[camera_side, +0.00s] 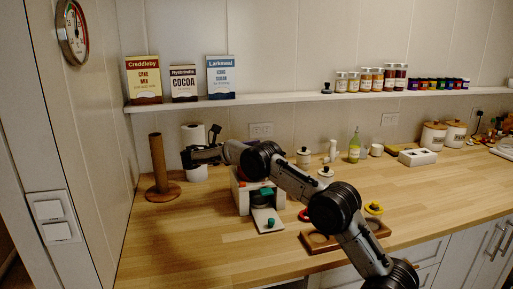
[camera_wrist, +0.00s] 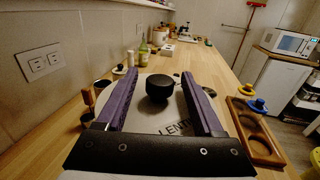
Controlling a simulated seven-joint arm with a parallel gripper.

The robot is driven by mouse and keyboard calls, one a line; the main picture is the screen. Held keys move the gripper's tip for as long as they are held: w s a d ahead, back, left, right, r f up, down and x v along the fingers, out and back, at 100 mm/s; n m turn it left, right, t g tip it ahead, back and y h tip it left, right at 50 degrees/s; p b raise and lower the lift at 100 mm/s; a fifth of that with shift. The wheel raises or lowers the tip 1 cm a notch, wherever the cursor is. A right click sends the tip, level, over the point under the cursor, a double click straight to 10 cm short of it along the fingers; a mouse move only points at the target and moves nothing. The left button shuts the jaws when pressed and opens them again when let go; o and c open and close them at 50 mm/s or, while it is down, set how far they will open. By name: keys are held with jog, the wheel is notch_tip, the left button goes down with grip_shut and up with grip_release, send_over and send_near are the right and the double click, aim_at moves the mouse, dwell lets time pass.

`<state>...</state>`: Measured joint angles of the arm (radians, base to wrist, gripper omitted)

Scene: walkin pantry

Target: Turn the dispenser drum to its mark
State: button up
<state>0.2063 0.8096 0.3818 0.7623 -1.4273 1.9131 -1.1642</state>
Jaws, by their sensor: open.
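My gripper (camera_wrist: 158,74) is open, its two purple fingers spread apart in the wrist view. A round black knob (camera_wrist: 158,87) shows between the fingers, with a gap on both sides and no visible contact. It stands over a pale surface (camera_wrist: 150,118) with partly covered dark lettering that starts "LENT". In the side view my gripper (camera_side: 200,155) is at the end of the arm, above the left part of the counter. A white box-like unit (camera_side: 243,204), apparently the dispenser, stands under my arm, with a pale tray and green knob (camera_side: 270,222) in front. My arm hides part of it; no mark is readable.
A wooden board with round recesses (camera_wrist: 262,143) lies to the right in the wrist view. A wooden post on a round base (camera_side: 160,170) stands at the left. Jars and a bottle (camera_side: 354,147) line the back wall. The front left counter is clear.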

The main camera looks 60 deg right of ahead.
jog(key=v, duration=0.5)
jog(key=shift+w+a, duration=0.1)
jog(key=shift+w, duration=0.05)
notch_tip(320, 180, up, 5)
jog(key=shift+r, duration=1.05)
